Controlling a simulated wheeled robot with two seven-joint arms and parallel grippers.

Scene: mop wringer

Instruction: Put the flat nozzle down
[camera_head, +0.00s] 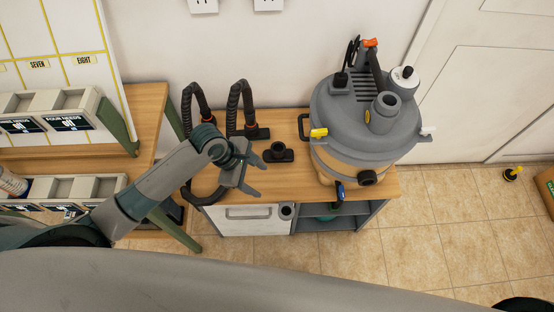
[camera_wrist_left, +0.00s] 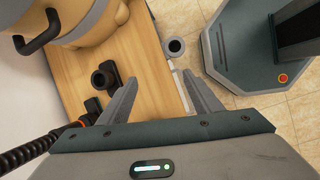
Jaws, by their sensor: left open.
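The flat nozzle appears to be the small black piece with a round socket and wide foot (camera_head: 279,152). It stands upright on the wooden counter top (camera_head: 300,178). It also shows in the left wrist view (camera_wrist_left: 104,76), left of the fingers. My left gripper (camera_head: 258,178) is open and empty, over the counter's front part, in front of and left of the nozzle. In the left wrist view, nothing is between its fingertips (camera_wrist_left: 159,78). My right gripper is not in view.
A large grey-lidded vacuum (camera_head: 340,118) stands on the counter's right part. Black ribbed hoses (camera_head: 232,105) rise at the back left, near my arm. A round grey-rimmed opening (camera_head: 287,211) shows at the counter's front. Shelves with bins (camera_head: 75,110) stand left.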

